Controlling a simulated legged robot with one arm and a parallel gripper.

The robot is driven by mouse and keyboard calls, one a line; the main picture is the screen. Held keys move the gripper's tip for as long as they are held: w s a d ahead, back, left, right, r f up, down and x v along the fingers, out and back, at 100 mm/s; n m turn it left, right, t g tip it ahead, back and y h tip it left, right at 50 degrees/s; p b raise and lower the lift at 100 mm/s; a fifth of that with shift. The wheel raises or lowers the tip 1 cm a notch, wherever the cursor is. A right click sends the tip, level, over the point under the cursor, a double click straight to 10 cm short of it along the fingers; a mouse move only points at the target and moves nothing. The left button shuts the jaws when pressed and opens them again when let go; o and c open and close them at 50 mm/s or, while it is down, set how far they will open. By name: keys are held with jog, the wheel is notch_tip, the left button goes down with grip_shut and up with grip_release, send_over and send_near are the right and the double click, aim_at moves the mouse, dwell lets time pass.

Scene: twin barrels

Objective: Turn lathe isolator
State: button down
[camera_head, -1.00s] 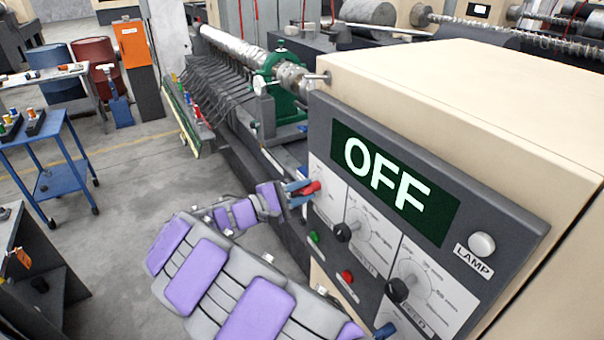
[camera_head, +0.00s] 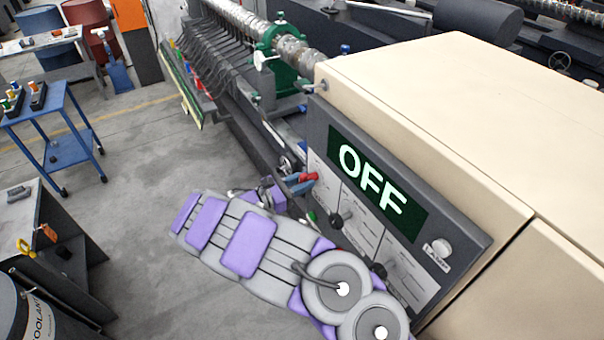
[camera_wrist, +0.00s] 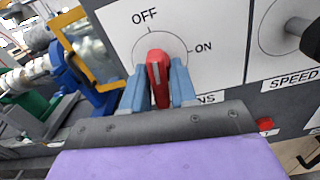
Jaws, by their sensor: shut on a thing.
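The lathe isolator is a red knob (camera_wrist: 158,66) on a white plate marked OFF and ON. Its white line points up and slightly left, near the OFF mark. My gripper (camera_wrist: 160,88) is shut on it, with one blue finger on each side. In the head view, the red knob (camera_head: 310,176) shows at the upper left of the lathe control panel (camera_head: 322,130), with my gripper (camera_head: 299,184) at it. The display (camera_head: 375,183) reads OFF. The knob's base is partly hidden by the fingers.
A black knob (camera_wrist: 311,40) marked SPEED is to the right of the isolator. A red button (camera_wrist: 265,124) sits lower right. The cream lathe housing (camera_head: 430,105) fills the right. A blue cart (camera_head: 68,148) stands left, with open floor between.

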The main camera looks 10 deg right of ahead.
jog(key=shift+n+p, duration=0.5)
jog(key=shift+n, duration=0.1)
jog(key=shift+a, duration=0.1)
jog(key=shift+w+r, duration=0.1)
jog(key=shift+r, duration=0.05)
dwell(1.2)
jog(key=c, duration=1.1)
grip_release()
jog(key=shift+a, duration=0.1)
jog(key=b+v, duration=0.1)
jog(key=v, duration=1.6)
jog(key=shift+a+b, duration=0.25)
jog(key=shift+b, duration=0.15)
